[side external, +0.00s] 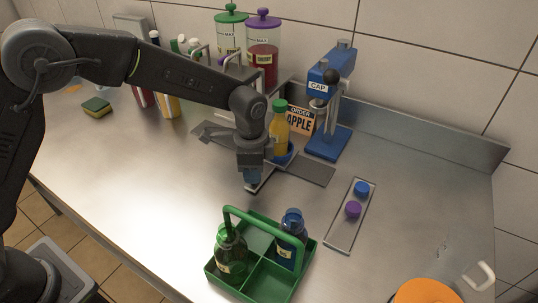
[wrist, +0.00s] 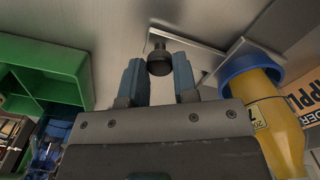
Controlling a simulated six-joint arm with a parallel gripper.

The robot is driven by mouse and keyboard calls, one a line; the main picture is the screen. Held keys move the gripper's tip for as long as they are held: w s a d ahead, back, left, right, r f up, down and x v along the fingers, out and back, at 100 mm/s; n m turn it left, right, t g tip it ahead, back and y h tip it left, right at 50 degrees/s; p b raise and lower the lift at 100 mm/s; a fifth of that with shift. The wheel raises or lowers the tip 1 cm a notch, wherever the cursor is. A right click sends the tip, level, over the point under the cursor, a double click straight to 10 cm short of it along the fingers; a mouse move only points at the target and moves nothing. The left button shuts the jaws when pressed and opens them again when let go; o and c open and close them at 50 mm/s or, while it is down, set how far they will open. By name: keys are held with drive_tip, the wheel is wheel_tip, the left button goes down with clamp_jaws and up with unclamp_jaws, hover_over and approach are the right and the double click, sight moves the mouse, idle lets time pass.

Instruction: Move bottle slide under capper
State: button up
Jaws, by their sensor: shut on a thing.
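A yellow juice bottle (side external: 279,134) with a green cap stands in a blue ring holder (side external: 284,158) on the slide, over a dark flat rail (side external: 310,172). The holder (wrist: 248,58) and bottle (wrist: 268,115) also show at the right of the wrist view. My gripper (side external: 252,182) is low in front of the bottle. In the wrist view my gripper (wrist: 157,72) is shut on the slide's dark knob (wrist: 159,63). The blue capper (side external: 327,90), marked CAP, stands to the right of the bottle; its base is beside the rail.
A green carrier (side external: 263,257) with two bottles stands in front. A narrow tray (side external: 344,235) holds a blue cap (side external: 362,188) and a purple cap (side external: 353,209). An order card (side external: 301,121) reading APPLE is behind the bottle. Dispensers (side external: 263,45) stand at the back.

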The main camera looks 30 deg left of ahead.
drive_tip(key=shift+d, duration=4.7)
drive_tip(key=o, duration=0.9)
drive_tip(key=shift+c, duration=0.2)
wheel_tip(320, 180, up, 14)
